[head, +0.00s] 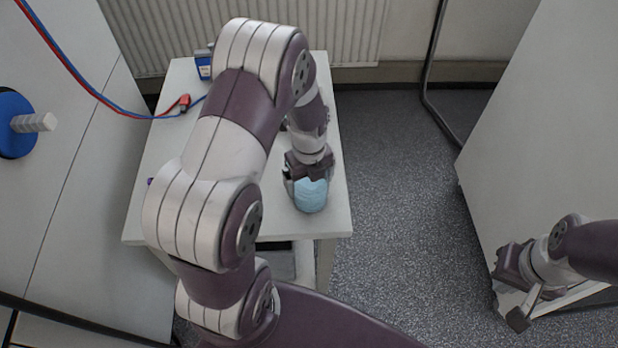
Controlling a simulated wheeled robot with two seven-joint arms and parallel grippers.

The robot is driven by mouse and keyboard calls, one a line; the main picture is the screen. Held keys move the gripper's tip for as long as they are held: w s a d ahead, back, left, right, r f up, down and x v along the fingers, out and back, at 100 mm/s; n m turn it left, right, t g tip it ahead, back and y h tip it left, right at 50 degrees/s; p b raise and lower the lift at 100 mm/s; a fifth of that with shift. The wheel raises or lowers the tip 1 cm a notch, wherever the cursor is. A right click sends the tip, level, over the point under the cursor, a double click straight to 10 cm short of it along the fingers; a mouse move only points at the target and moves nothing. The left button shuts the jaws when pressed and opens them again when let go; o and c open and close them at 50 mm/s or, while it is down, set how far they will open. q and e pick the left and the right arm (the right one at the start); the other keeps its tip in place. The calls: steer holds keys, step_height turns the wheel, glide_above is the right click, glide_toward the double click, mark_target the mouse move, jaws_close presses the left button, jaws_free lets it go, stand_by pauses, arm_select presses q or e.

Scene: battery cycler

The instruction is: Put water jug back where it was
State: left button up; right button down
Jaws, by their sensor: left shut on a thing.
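The light blue water jug (311,196) is at the right front part of the white table (339,215). My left gripper (308,178) is shut on the jug from above and behind, and hides its upper part. Whether the jug touches the table top or hangs just above it, I cannot tell. My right gripper (508,302) is low at the right edge of the view, away from the table.
A blue box (203,66) stands at the table's back left. Red and blue cables (100,101) end in a red clip (184,102) on the table. A blue disc with a grey knob (33,123) is at the left. Grey floor (400,200) is clear right of the table.

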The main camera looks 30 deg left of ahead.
arm_select(q)
steer(key=shift+f, duration=0.1)
steer(key=o, duration=1)
step_height(320, 180, up, 12)
steer(key=s+d+n, duration=0.3)
steer(key=s+n, duration=0.1)
steer(key=n, duration=0.8)
steer(key=s+d+n+t, duration=0.1)
steer(key=s+d+n, duration=0.2)
steer(key=n, duration=1)
steer(key=shift+s, duration=1.2)
